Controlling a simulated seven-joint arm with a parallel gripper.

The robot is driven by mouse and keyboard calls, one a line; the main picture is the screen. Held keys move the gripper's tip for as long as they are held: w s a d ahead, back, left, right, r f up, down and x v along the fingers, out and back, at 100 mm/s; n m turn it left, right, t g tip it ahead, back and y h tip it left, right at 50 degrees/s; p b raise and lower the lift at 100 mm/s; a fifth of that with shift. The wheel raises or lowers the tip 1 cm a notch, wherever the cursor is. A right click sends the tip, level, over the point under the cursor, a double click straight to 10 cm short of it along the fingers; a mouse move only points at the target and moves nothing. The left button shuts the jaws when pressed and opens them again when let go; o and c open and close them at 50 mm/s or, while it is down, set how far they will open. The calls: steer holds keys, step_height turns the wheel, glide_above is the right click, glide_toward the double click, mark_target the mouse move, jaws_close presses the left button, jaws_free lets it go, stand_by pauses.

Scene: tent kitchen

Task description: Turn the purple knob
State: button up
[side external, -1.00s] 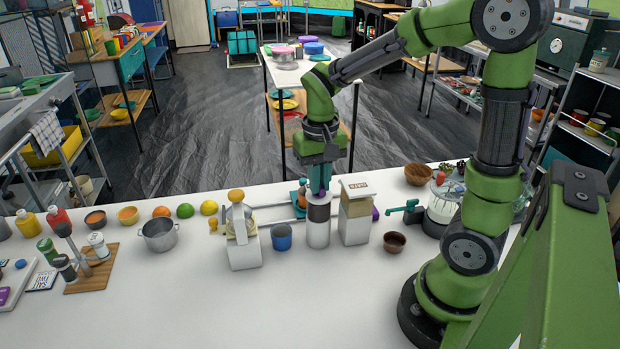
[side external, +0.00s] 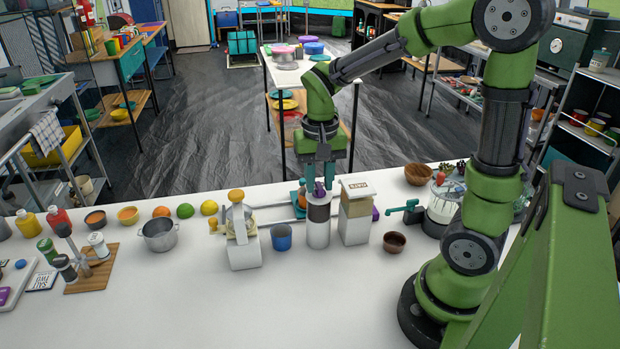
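A purple knob (side external: 319,188) stands on top of a white cylinder with a dark band (side external: 318,212), on the white counter. My gripper (side external: 319,185) points straight down over it. Its two teal fingers are spread apart with a visible gap, one on the left and one on the right of the knob. I see no clear contact between the fingers and the knob at this size. A second small purple part (side external: 375,214) shows at the right side of the white box-shaped dispenser (side external: 355,212).
The dispenser stands close on the right of the cylinder. A blue cup (side external: 281,237) and a white juicer-like device (side external: 242,236) stand on the left. A brown bowl (side external: 395,242) lies farther right. The counter in front is clear.

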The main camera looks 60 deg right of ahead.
mark_target(318, 184)
steer(key=shift+o, duration=0.5)
step_height(318, 184, up, 17)
steer(key=shift+f, duration=0.1)
stand_by(0.3)
steer(key=s+a+f+n+t+y, duration=0.2)
steer(key=s+a+f+n+t, duration=0.3)
steer(key=s+a+f+t, duration=0.2)
steer(key=shift+a, duration=0.8)
steer(key=shift+s+f, duration=0.1)
stand_by(0.9)
